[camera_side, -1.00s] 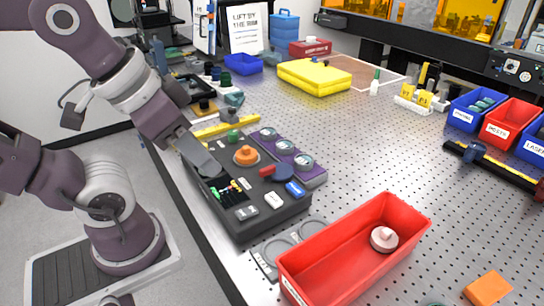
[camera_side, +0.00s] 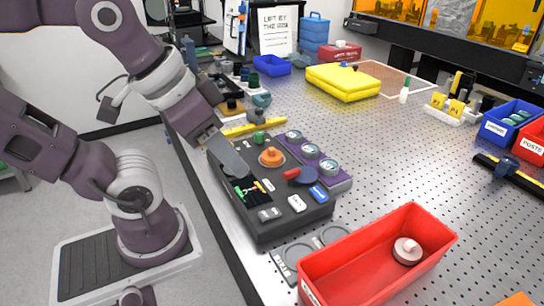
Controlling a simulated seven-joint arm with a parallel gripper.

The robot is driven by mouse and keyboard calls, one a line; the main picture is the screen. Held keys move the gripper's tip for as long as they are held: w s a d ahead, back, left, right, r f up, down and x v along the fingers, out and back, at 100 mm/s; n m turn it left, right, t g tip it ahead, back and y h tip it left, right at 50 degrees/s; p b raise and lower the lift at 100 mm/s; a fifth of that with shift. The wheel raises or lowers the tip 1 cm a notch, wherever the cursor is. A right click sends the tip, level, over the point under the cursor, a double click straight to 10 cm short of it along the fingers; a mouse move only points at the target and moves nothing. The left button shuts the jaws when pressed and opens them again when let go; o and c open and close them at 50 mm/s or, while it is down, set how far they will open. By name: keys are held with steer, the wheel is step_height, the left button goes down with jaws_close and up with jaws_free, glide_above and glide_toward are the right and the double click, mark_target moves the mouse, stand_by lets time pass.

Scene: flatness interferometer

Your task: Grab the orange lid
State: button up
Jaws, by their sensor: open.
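The orange lid (camera_side: 271,157) is a small round cap with a raised knob. It sits on a pale ring on top of a dark grey box (camera_side: 285,229). My gripper (camera_side: 241,172) is open, just left of the lid, over the left side of the box. Its grey fingers point down and to the right and are apart from the lid. The gap between the fingers is hard to see from this side, and nothing shows in it.
A red bin (camera_side: 345,275) holding a pale round part stands in front.

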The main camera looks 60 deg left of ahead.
steer(key=w+a+f+m+g+y, duration=0.1)
steer(key=a+f+m+g+y, duration=0.1)
steer(key=a+f+m+g, duration=0.2)
steer(key=m+y, duration=1.1)
steer(key=m, duration=0.5)
glide_toward(273, 151)
steer(key=shift+s+a+f, duration=0.2)
steer(key=shift+a, duration=0.2)
steer(key=shift+s+a+f, duration=0.2)
steer(key=shift+a, duration=0.15)
steer(key=x, duration=0.4)
steer(key=w+x, duration=0.1)
steer(key=x, duration=0.1)
steer(key=shift+a, duration=0.2)
steer(key=shift+a+f, duration=0.15)
steer(key=shift+a, duration=0.05)
jaws_close()
